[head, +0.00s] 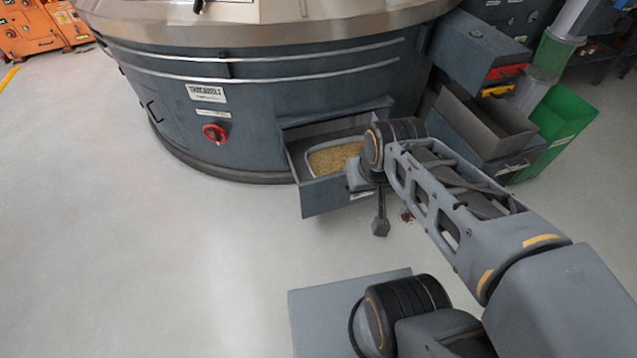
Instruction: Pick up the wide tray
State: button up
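A pale-rimmed tray (312,172) holding yellow-brown grainy material sits inside an open drawer (325,196) low in the round grey machine. This may be the wide tray; its right part is hidden behind my arm. The end of my arm is over the drawer's right front. A dark part hanging there, seemingly my gripper (380,226), shows in front of the drawer, right of its front panel. Its fingers cannot be made out clearly, and no object is seen in it. I cannot tell whether it touches the drawer.
The large round machine (270,120) has a red knob (214,133) and rails around its side. Grey bins (485,120) and a green bin (562,125) stand at the right. Orange equipment (40,27) is at the far left. The floor at the left is clear.

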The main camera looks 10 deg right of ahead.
aim_at(328, 157)
jog(key=u, duration=0.4)
jog(key=k, duration=0.25)
jog(key=z, duration=1.45)
jog(key=i, duration=1.5)
jog(key=u, duration=0.8)
jog(key=i, duration=0.45)
jog(key=u, duration=0.65)
